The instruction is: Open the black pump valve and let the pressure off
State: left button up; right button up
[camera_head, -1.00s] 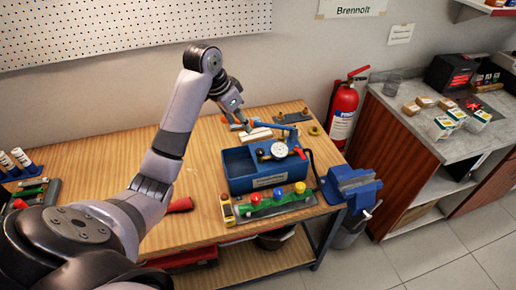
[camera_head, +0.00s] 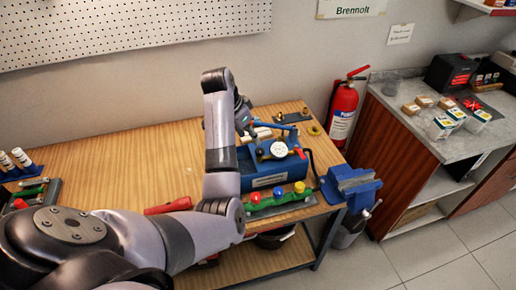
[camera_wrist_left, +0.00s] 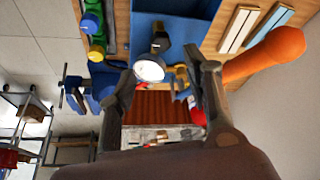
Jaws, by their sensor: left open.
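The blue test pump (camera_head: 262,182) stands on the wooden bench with a round white gauge (camera_head: 278,149) and a red-handled part (camera_head: 299,153) on top. In the left wrist view the gauge (camera_wrist_left: 149,69) shows between the fingers, with a dark fitting (camera_wrist_left: 161,42) beside it; I cannot tell if that is the black valve. My left gripper (camera_head: 246,124) is above the pump's far left side, partly hidden by my arm. In the left wrist view its fingers (camera_wrist_left: 159,68) are spread, with nothing between them held. The pump's left end is hidden behind my arm.
An orange handle (camera_wrist_left: 266,55) is close beside one finger. A green manifold with coloured knobs (camera_head: 279,199) lies in front of the pump. A blue vise (camera_head: 350,186) is at the bench's right corner. A fire extinguisher (camera_head: 342,112) stands behind. The bench's left middle is clear.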

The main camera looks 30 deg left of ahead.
aim_at(259, 151)
pick_arm(q)
jog(key=x, duration=0.9)
jog(key=shift+w+f, duration=0.15)
jog(key=shift+f, duration=0.1)
jog(key=shift+c, duration=0.2)
grip_shut()
